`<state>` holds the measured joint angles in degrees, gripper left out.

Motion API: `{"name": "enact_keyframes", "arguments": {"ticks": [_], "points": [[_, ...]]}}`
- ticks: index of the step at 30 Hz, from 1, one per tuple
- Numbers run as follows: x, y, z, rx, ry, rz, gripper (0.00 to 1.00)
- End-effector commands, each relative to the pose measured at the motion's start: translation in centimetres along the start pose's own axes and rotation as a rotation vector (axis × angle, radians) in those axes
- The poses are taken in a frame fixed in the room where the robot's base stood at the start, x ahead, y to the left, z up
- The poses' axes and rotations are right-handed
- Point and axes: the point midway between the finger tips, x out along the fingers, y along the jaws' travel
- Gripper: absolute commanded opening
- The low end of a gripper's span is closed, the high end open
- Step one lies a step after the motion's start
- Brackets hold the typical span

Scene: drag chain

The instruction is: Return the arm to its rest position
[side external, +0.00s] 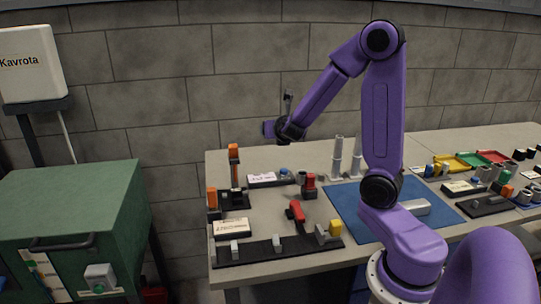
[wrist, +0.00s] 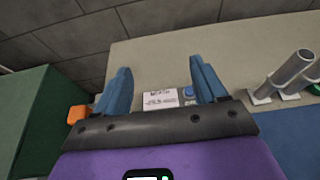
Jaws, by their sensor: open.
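My purple arm is folded up above the workbench (side external: 270,178). My gripper (side external: 270,128) is raised well above the bench's back left part, close in the picture to the block wall. In the wrist view its two blue fingers (wrist: 162,82) stand wide apart with nothing between them. Below and beyond them a white label card (wrist: 160,100) and a blue round knob (wrist: 188,92) show on the bench; they also show in the side view as the card (side external: 262,178) and the knob (side external: 283,171).
A blue mat (side external: 345,197) lies beside my arm, with grey upright cylinders (side external: 338,158) behind it. A black rail with blocks (side external: 277,250) lies along the front. A red clamp-like part (side external: 297,214) lies mid-bench. A green cabinet (side external: 75,215) stands left. Air around my gripper is clear.

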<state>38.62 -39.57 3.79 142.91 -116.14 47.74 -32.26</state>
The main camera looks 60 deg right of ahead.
Motion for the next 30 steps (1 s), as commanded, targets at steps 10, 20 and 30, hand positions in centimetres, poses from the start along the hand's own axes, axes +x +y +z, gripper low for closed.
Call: {"name": "enact_keyframes", "arguments": {"ticks": [10, 20, 30], "points": [[-3.0, 1.1, -1.6, 0.227, 0.076, -0.021, 0.71], [-11.2, 2.2, -7.5, 0.691, 0.351, -0.128, 0.71], [-22.5, 1.6, -14.9, 1.017, 0.734, -0.373, 0.71]]}}
